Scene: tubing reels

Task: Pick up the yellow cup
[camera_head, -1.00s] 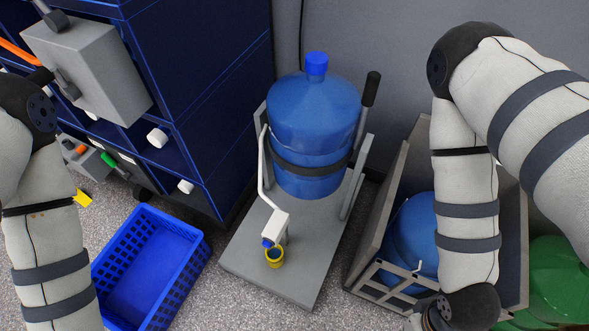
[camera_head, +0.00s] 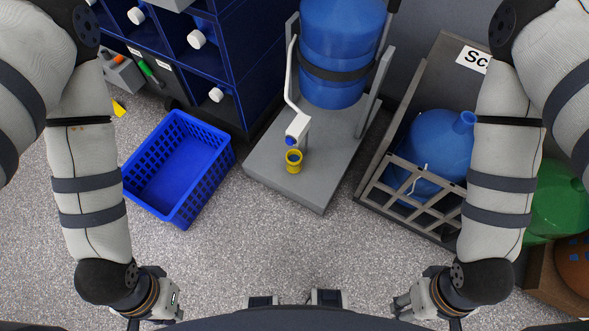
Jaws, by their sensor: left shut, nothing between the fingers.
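The small yellow cup (camera_head: 294,167) stands upright on the grey platform (camera_head: 310,190), below the blue-tipped white spout (camera_head: 298,127) of the blue water jug's stand. My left gripper (camera_head: 172,312) is at the bottom left, shut and empty, well apart from the cup. My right gripper (camera_head: 402,308) is at the bottom right, also apart from the cup; its fingertips are too small and cut off to tell whether they are open.
A blue basket (camera_head: 180,165) lies empty left of the platform. A grey crate (camera_head: 400,190) with a blue jug stands right. A green jug (camera_head: 558,200) is at the far right. The speckled floor in front is clear.

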